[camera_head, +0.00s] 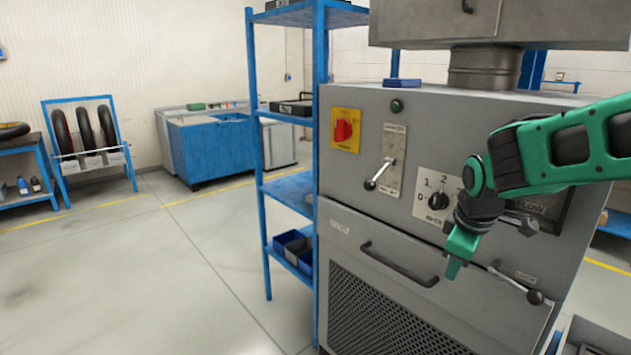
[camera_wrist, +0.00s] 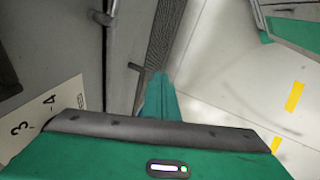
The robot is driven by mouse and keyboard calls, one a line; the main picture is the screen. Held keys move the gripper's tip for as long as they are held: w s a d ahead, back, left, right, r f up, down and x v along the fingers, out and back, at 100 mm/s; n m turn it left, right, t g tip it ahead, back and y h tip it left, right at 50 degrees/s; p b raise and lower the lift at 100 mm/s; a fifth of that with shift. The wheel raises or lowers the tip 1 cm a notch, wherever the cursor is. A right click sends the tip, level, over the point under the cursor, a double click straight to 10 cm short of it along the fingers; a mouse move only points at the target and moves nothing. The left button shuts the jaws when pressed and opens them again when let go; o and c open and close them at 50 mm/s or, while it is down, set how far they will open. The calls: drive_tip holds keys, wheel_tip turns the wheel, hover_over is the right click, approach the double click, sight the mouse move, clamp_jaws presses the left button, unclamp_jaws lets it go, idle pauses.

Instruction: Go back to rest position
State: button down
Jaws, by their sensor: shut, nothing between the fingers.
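My gripper (camera_head: 456,266) hangs at the end of my green arm in front of the grey machine cabinet (camera_head: 370,222). Its green fingers are shut with nothing between them and point down, just right of the horizontal drawer handle (camera_head: 398,265). In the wrist view the closed fingers (camera_wrist: 158,92) point away past the cabinet's face. I cannot tell from these views whether the gripper touches the cabinet. My wrist partly hides the numbered rotary dial (camera_head: 438,200).
The cabinet carries a red rotary switch (camera_head: 343,130), a lever (camera_head: 379,175) and a lower black-knobbed lever (camera_head: 534,297). A blue shelf rack (camera_head: 320,60) stands to its left. The floor (camera_head: 170,270) at left is open, with a tyre rack (camera_head: 91,140) and blue workbench (camera_head: 212,150) behind.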

drive_tip(key=s+d+m+g, duration=0.1)
drive_tip(key=s+d+m, duration=0.2)
drive_tip(key=s, duration=0.6)
drive_tip(key=s+d+f+m+g, duration=0.1)
drive_tip(key=s+d+m, duration=0.3)
drive_tip(key=s+m, duration=0.3)
drive_tip(key=s+d+f+m+g+y, duration=0.1)
drive_tip(key=s+d+m, duration=0.3)
drive_tip(key=s, duration=0.7)
drive_tip(key=shift+d+f+m+g, duration=0.15)
drive_tip(key=shift+f+m+g, duration=0.15)
drive_tip(key=shift+m, duration=0.8)
drive_tip(key=shift+w+f, duration=0.2)
drive_tip(key=shift+w, duration=0.35)
